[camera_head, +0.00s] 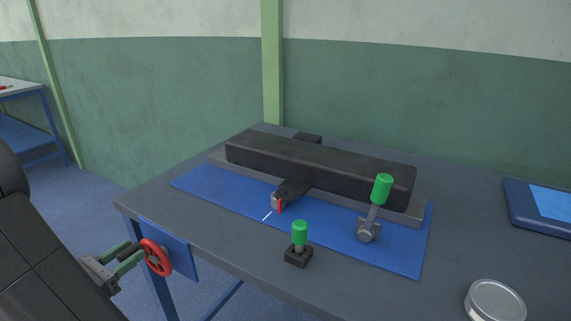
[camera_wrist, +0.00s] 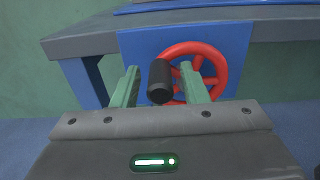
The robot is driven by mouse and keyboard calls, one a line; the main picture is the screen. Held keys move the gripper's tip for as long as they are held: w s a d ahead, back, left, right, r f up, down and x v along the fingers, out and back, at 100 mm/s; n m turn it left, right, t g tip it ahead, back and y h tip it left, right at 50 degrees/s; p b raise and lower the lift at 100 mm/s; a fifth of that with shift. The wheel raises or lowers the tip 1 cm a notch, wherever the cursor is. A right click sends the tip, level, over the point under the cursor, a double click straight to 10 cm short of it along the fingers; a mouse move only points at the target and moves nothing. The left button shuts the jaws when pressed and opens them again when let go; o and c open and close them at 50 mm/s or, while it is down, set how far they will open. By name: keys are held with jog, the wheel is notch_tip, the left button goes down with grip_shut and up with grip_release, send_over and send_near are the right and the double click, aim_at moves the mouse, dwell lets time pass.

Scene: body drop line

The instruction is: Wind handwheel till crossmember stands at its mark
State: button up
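The red handwheel (camera_head: 155,257) is mounted on a blue plate at the table's front left edge. In the wrist view the wheel (camera_wrist: 221,70) faces me, and its black handle knob (camera_wrist: 161,82) sticks out toward me. My gripper (camera_head: 139,252) is at the wheel. Its green fingers stand either side of the knob in the wrist view (camera_wrist: 161,76), with a visible gap on each side. The dark crossmember (camera_head: 293,186) lies across under the long black beam (camera_head: 320,165). Its red pointer (camera_head: 280,206) sits to the right of a white mark line (camera_head: 267,215), apart from it.
A green-handled lever (camera_head: 382,188) stands on the right of the blue mat (camera_head: 215,190). A shorter green-topped switch (camera_head: 299,235) stands at the front. A round tin (camera_head: 495,302) and a blue tablet-like panel (camera_head: 540,203) lie on the right of the table.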

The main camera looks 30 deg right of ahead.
aim_at(145, 260)
grip_shut()
jog(key=f, duration=0.1)
jog(key=b, duration=0.1)
jog(key=f, duration=0.1)
jog(key=shift+w+a+f, duration=0.3)
jog(key=shift+w, duration=0.1)
jog(key=f+b, duration=0.2)
jog(key=shift+s+d+f, duration=0.2)
jog(key=shift+s+f, duration=0.1)
